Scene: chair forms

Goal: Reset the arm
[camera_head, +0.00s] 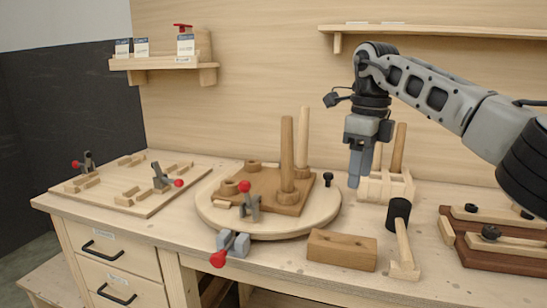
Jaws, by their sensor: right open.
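My right arm reaches in from the right, and its right gripper (360,178) points down over the back of the workbench (160,232). The gripper is open, and nothing shows between its fingers, though they look close together from this angle. It is just in front of or above the left part of a light wooden holder (400,188); I cannot tell whether they touch. My left arm and gripper are not in view.
A round turntable (228,223) bears a brown board (264,192) with upright posts. A clamp board (130,183) is left, a dark frame (500,258) right. Shelves hang behind.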

